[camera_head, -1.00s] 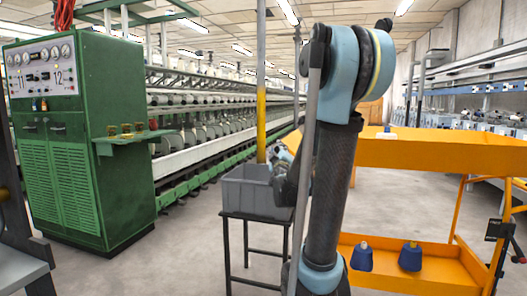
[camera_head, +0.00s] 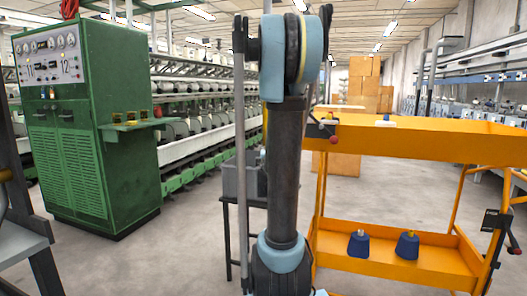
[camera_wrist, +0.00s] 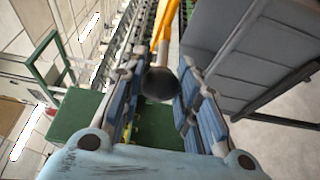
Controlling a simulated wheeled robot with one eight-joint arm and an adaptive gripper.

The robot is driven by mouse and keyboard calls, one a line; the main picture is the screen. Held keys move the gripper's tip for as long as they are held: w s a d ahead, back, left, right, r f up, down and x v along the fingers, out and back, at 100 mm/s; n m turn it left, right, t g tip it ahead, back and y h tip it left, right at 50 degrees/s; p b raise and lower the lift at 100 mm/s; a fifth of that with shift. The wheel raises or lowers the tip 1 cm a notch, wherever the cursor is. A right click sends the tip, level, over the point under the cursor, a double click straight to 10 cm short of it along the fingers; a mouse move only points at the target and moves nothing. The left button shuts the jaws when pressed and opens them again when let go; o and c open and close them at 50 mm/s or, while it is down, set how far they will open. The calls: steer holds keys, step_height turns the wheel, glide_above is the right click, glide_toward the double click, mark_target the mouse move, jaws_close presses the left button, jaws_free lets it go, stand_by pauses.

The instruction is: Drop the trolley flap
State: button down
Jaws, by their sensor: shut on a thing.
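The orange trolley (camera_head: 440,140) stands at the right in the head view, with an upper tray and a lower shelf. I cannot tell the flap apart from the upper tray there. A latch with a red knob (camera_head: 333,139) is at the tray's left end. My gripper is hidden behind my arm in the head view. In the wrist view my gripper (camera_wrist: 158,92) has its blue-padded fingers on either side of a dark round knob (camera_wrist: 160,84) and is shut on it. A yellow-orange bar (camera_wrist: 163,25) shows beyond the knob.
Blue cones (camera_head: 358,244) stand on the lower shelf. A black latch (camera_head: 490,225) is on the trolley's right post. A grey bin (camera_head: 230,181) on a black stand is left of my arm. A green cabinet (camera_head: 85,150) stands farther left. Floor between is clear.

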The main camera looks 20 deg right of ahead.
steer(key=shift+w+a+f+n+g, duration=0.1)
steer(key=shift+a+f+n+g, duration=0.15)
steer(key=shift+f+n, duration=0.45)
steer(key=shift+d+f+n+g, duration=0.15)
steer(key=shift+f+n+g, duration=0.2)
steer(key=shift+f+n, duration=0.45)
steer(key=shift+f, duration=0.15)
steer(key=c, duration=1.2)
jaws_free()
steer(key=v, duration=1.2)
steer(key=shift+d+f, duration=0.1)
steer(key=shift+d, duration=0.05)
